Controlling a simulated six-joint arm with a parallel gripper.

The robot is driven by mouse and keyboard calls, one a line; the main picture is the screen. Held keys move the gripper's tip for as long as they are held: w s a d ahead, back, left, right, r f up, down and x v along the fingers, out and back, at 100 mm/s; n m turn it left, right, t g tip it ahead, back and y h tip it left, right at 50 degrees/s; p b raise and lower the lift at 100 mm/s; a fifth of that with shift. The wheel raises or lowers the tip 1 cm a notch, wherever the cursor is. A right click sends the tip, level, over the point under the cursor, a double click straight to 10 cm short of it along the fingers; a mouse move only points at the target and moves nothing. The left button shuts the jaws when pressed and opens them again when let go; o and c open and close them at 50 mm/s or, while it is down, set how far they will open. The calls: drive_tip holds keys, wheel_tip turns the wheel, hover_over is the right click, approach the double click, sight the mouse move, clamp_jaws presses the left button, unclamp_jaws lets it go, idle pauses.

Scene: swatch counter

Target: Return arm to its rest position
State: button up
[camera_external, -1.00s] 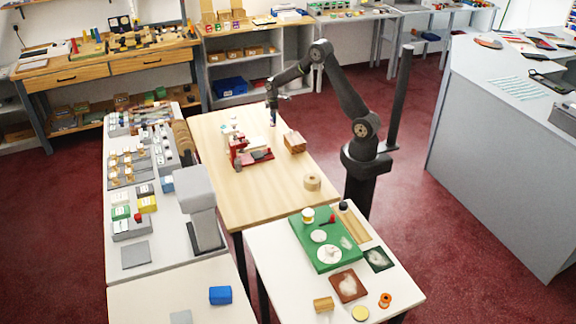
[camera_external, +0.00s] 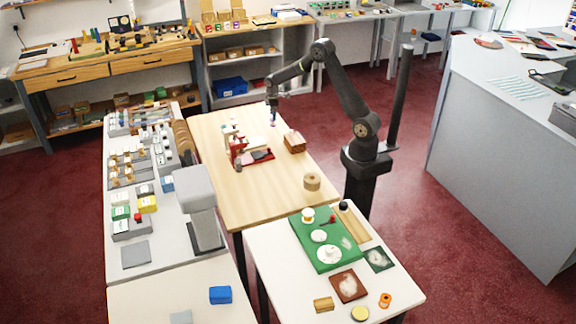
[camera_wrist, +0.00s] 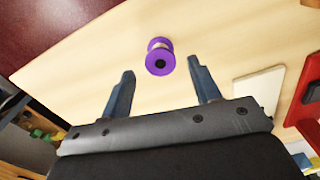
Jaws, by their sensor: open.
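My arm stands on its dark base at the right of the wooden table (camera_external: 250,200) and reaches over the table's far end. My gripper (camera_external: 273,116) is above the far part of the table; in the wrist view its two fingers (camera_wrist: 160,80) are spread apart with nothing between them. A purple spool (camera_wrist: 160,57) stands on the table just beyond the fingertips in the wrist view, apart from them. It is small and partly hidden by the gripper in the external view (camera_external: 273,123).
A red device (camera_external: 237,152) and a wooden box (camera_external: 294,142) stand on the table, with a round tan roll (camera_external: 312,182) nearer. A white pad (camera_wrist: 258,90) lies right of the fingers. A grey counter (camera_external: 150,256) adjoins on the left. The table's near part is mostly clear.

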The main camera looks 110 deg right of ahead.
wheel_tip(320, 180, up, 7)
wheel_tip(320, 180, down, 12)
drive_tip(key=shift+r, duration=0.25)
wheel_tip(320, 180, up, 4)
drive_tip(key=shift+f, duration=0.1)
drive_tip(key=s+r, duration=0.7)
drive_tip(key=s, duration=0.4)
drive_tip(key=w+a+r+n, duration=0.1)
drive_tip(key=w+a+n, duration=0.1)
drive_tip(key=w+a, duration=0.65)
drive_tip(key=w+a+r+n, duration=0.15)
drive_tip(key=w+a, duration=0.35)
drive_tip(key=w, duration=0.6)
drive_tip(key=w+a+n, duration=0.2)
drive_tip(key=w+a, duration=0.3)
drive_tip(key=a, duration=0.4)
drive_tip(key=w+a+n, duration=0.2)
drive_tip(key=w+a, duration=0.4)
drive_tip(key=a, duration=0.4)
drive_tip(key=shift+a+r, duration=0.15)
drive_tip(key=shift+s, duration=0.1)
